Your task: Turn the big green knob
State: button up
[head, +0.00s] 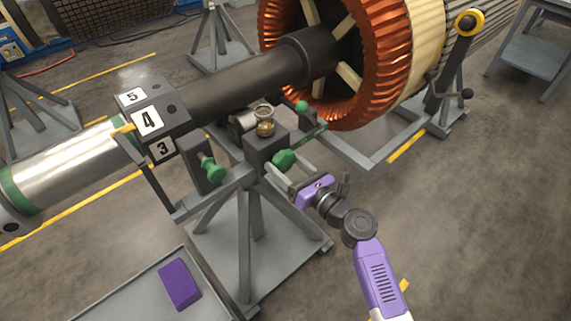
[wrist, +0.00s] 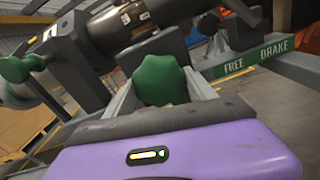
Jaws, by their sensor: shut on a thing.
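A large lobed green knob (head: 283,159) sits at the front of the dark block on the grey stand. It fills the space between my fingers in the wrist view (wrist: 160,80). My gripper (head: 281,171), with a purple body, reaches it from the lower right and is shut on it, one grey finger on each side. The knob's lower part is hidden by my gripper in the wrist view. A second green knob (head: 213,171) stands apart to the left on its own dark block; it also shows at the left of the wrist view (wrist: 22,68).
A green FREE/BRAKE plate (wrist: 254,60) and a lever with a green ball (head: 302,107) are close on the right. The dark shaft (head: 240,88) and copper-wound rotor (head: 395,55) are behind. A tray (head: 130,293) with a purple block (head: 179,284) is front left.

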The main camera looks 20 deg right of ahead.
jog(key=shift+n, duration=0.3)
jog(key=n+b, duration=0.2)
jog(key=n, duration=0.2)
jog(key=shift+f+n+b, duration=0.15)
jog(key=shift+n+b, duration=0.15)
jog(key=shift+b, duration=0.05)
jog(key=n+b, duration=0.2)
jog(key=n, duration=0.2)
jog(key=shift+d+n, duration=0.1)
jog(key=shift+n, duration=0.2)
jog(key=n+b, duration=0.3)
jog(key=n, duration=0.1)
jog(key=shift+n, duration=0.3)
jog(key=n+b, duration=0.3)
jog(key=n, duration=0.1)
jog(key=n+b, duration=0.3)
jog(key=n, duration=0.2)
jog(key=n+b, duration=0.3)
jog(key=shift+n, duration=0.3)
jog(key=n+b, duration=0.4)
jog(key=n, duration=0.1)
jog(key=shift+n+b, duration=1.1)
jog(key=shift+n, duration=0.8)
